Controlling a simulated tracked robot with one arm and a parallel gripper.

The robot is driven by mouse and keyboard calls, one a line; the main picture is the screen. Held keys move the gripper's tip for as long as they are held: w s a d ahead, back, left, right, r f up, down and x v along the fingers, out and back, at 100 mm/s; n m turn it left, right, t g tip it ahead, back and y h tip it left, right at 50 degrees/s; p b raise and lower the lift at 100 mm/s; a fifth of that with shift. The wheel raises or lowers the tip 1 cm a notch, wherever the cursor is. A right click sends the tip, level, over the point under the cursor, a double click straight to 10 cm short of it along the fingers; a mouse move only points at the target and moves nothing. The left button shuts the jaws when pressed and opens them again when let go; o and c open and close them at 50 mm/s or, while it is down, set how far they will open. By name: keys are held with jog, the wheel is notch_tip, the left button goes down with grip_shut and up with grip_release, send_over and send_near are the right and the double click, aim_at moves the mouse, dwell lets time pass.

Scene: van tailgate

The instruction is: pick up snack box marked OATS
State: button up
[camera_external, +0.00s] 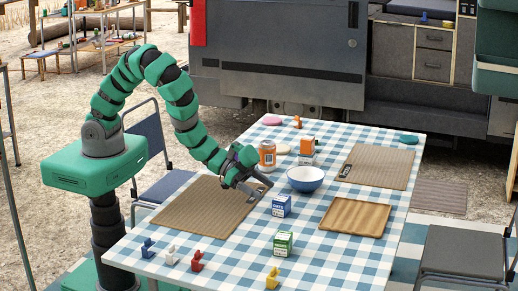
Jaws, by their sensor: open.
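Three small snack boxes stand on the checked table: a blue and white box (281,206) near the middle, a green and white box (283,244) closer to the front, and an orange and white box (307,146) further back. Their lettering is too small to read, so I cannot tell which is marked OATS. My gripper (259,189) is open and empty, pointing down and right, low over the right edge of the left brown mat. It is behind and left of the blue box and apart from it.
A blue bowl (306,178) and an orange can (267,154) stand close to my gripper. A wooden tray (355,217) lies to the right. Brown slatted mats lie at left (205,207) and back right (378,167). Several small figures stand along the front edge.

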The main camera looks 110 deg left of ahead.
aim_at(278, 197)
jog(key=shift+w+f+b, duration=0.3)
jog(key=shift+w+b, duration=0.1)
jog(key=shift+b, duration=0.45)
jog(key=shift+b+x, duration=0.85)
jog(key=shift+x, duration=0.1)
jog(key=shift+w, duration=0.5)
jog(key=shift+b+x, duration=0.45)
jog(key=shift+x, duration=1.85)
jog(key=shift+r, duration=0.15)
jog(key=c, duration=1.1)
